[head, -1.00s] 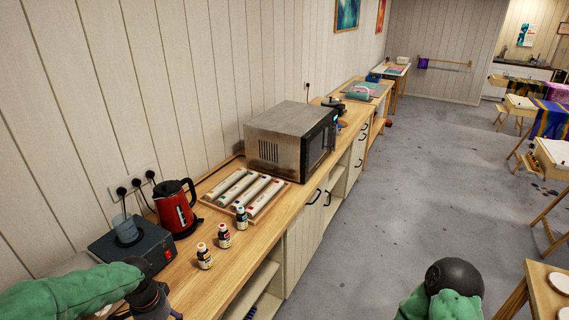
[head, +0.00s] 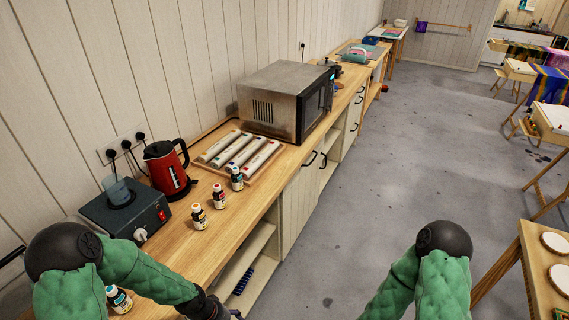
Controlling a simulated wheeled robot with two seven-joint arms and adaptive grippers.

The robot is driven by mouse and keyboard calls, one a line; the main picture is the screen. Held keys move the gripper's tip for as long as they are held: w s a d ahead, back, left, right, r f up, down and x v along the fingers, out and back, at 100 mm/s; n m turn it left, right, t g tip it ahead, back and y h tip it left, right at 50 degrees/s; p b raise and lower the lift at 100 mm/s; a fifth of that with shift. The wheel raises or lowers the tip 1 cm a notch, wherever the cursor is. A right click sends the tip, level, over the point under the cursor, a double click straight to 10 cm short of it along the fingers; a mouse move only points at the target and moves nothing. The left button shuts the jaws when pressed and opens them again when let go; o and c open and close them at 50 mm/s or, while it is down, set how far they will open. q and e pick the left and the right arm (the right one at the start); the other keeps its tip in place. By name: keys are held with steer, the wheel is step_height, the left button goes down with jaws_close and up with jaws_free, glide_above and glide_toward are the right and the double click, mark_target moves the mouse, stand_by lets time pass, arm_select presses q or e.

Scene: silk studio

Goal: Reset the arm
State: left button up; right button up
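My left arm (head: 130,270), in a green quilted sleeve, comes in at the lower left and bends down over the counter's front edge. Its dark wrist part (head: 205,306) is at the bottom edge, and the fingers are not clearly shown. My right arm (head: 425,280), also green with a black joint, stands at the bottom right over the floor. Its gripper is outside the picture.
The wooden counter (head: 215,225) holds a hot plate (head: 125,212), red kettle (head: 168,170), several small bottles (head: 199,217), a tray of rolls (head: 237,150) and a microwave (head: 287,100). A table (head: 535,250) stands at right. Floor between is clear.

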arm_select(q)
steer(key=s+d+f+n+b, duration=0.1)
steer(key=s+d+f+n, duration=0.1)
steer(key=s+d+f, duration=0.1)
steer(key=s+d+f+n+b, duration=0.1)
steer(key=s+d+f+n, duration=0.1)
steer(key=s+f, duration=0.3)
step_height(320, 180, down, 4)
steer(key=shift+s+d+r+n+b, duration=0.3)
steer(key=shift+d+n+b, duration=0.1)
steer(key=shift+d, duration=0.45)
